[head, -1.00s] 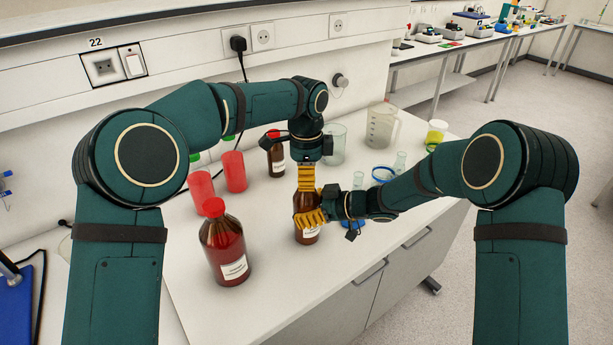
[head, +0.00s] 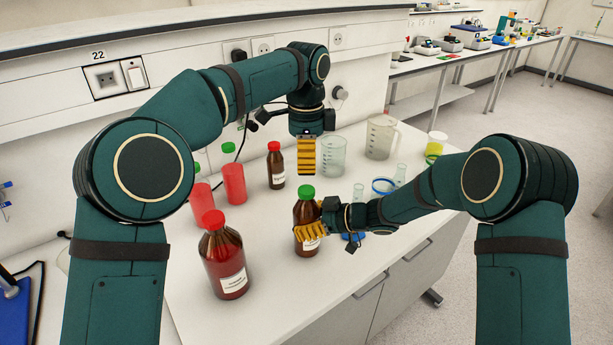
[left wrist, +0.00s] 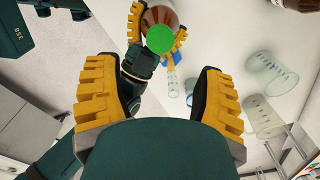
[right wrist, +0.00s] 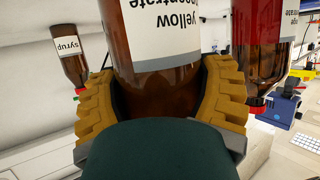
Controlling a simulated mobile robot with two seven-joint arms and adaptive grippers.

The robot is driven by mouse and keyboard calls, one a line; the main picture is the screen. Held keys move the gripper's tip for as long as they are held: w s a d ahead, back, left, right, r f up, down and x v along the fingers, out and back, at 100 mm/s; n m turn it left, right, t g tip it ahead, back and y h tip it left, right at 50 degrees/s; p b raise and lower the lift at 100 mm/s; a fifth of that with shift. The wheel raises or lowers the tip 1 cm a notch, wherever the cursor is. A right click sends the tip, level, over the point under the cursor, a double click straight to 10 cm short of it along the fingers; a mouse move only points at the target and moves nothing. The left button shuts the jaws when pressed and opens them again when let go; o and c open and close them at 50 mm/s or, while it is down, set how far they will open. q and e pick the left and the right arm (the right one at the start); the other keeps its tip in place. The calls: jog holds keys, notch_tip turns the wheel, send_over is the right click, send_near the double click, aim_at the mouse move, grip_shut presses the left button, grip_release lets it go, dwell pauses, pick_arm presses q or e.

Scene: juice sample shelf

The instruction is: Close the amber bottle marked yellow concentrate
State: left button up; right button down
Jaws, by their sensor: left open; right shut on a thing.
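The amber bottle marked yellow concentrate (head: 307,212) stands upright near the bench's front edge, with a green cap (head: 307,191) on its mouth. Its label reads "yellow ...centrate" in the right wrist view (right wrist: 165,35). My right gripper (head: 311,232) is shut around the lower body of this bottle; its yellow fingers also show in the right wrist view (right wrist: 165,100). My left gripper (head: 307,160) is open and empty, above and slightly behind the cap. In the left wrist view the green cap (left wrist: 160,39) shows from above, beyond the open fingers. Whether the cap is tight cannot be told.
A large red-capped bottle (head: 224,262) stands at front left. The red-capped syrup bottle (head: 276,168) is behind. The bench front is clear between bottles.

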pick_arm(q)
jog(key=shift+r, duration=1.65)
pick_arm(e)
grip_release()
jog(key=v, duration=1.2)
